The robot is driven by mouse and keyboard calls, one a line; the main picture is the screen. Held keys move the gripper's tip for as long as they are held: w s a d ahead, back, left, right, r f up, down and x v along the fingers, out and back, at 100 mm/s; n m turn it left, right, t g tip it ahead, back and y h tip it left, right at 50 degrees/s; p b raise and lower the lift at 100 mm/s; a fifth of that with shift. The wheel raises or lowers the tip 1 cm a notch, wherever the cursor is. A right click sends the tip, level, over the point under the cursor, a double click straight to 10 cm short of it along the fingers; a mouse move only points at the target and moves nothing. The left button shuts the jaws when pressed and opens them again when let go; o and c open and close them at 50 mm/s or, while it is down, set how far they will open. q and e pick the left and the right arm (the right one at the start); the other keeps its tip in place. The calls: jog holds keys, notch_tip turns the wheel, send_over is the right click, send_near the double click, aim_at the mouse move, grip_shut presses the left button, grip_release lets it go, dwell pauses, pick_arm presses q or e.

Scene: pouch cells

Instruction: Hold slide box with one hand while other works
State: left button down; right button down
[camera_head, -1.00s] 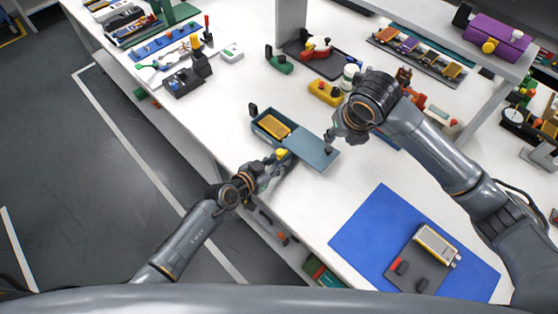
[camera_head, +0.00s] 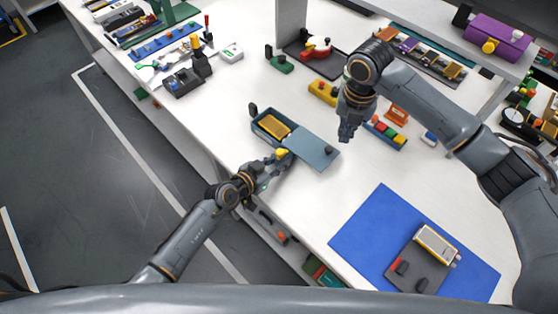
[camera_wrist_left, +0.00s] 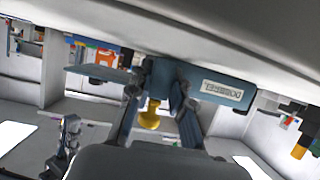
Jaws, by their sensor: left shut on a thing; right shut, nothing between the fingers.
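The blue-grey slide box (camera_head: 262,134) lies on the white table, with its lid (camera_head: 312,153) slid out to the right. A yellow-orange cell (camera_head: 273,126) shows in the open part. The left wrist view shows the box's labelled side (camera_wrist_left: 222,90) and the yellow knob (camera_wrist_left: 150,116) between the fingers. My right gripper (camera_head: 346,137) is shut and empty, pointing down just right of the lid, apart from it.
A blue mat (camera_head: 350,245) with a dark fixture (camera_head: 418,272) and a cell lies at the near right. Coloured blocks (camera_head: 385,132), a yellow block (camera_head: 323,92) and a green part (camera_head: 280,64) stand behind. A shelf post (camera_head: 291,25) rises at the back.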

aim_at(300, 135)
jog(key=shift+m, duration=0.3)
jog(key=shift+w+d+f, duration=0.1)
jog(key=shift+d+f, duration=0.05)
jog(key=shift+f, duration=4.25)
jog(key=shift+w+a, duration=1.05)
jog(key=shift+a, duration=0.25)
jog(key=shift+w+a, duration=1.05)
jog(key=shift+a, duration=0.3)
jog(key=shift+w+a, duration=1.05)
jog(key=shift+a, duration=0.25)
jog(key=shift+w+a, duration=1.05)
jog(key=shift+a, duration=0.15)
jog(key=shift+w+a, duration=0.15)
jog(key=shift+a, duration=0.05)
jog(key=shift+r, duration=0.1)
jog(key=shift+s+d+r, duration=0.2)
jog(key=shift+d+r, duration=0.05)
jog(key=shift+r, duration=0.7)
jog(key=shift+s+d+r, duration=0.15)
jog(key=shift+d+r, duration=0.05)
jog(key=shift+r, duration=0.8)
jog(key=shift+s+d+r, duration=0.2)
jog(key=shift+d+r, duration=0.05)
jog(key=shift+r, duration=0.7)
